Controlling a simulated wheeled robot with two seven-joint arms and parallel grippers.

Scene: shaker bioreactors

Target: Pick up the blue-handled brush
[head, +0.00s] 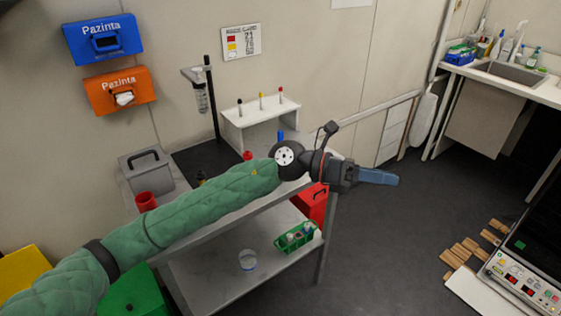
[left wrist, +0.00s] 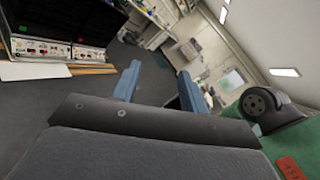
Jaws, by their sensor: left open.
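I cannot make out a blue-handled brush for certain in either view. Small upright items, too small to tell apart, stand by the sink (head: 512,71) at the upper right of the head view. My left gripper (head: 385,177) is held out over the floor, beyond the right end of the cart, far from the sink. In the left wrist view its two blue fingers (left wrist: 159,88) stand apart with nothing between them, so it is open and empty. My right gripper is not in view.
A metal cart (head: 215,278) stands below my left arm, with a green basket (head: 297,237) and a clear beaker (head: 248,260) on its lower shelf. A blue crate (head: 459,56) is beside the sink. Wooden blocks (head: 466,249) lie at right. The middle floor is clear.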

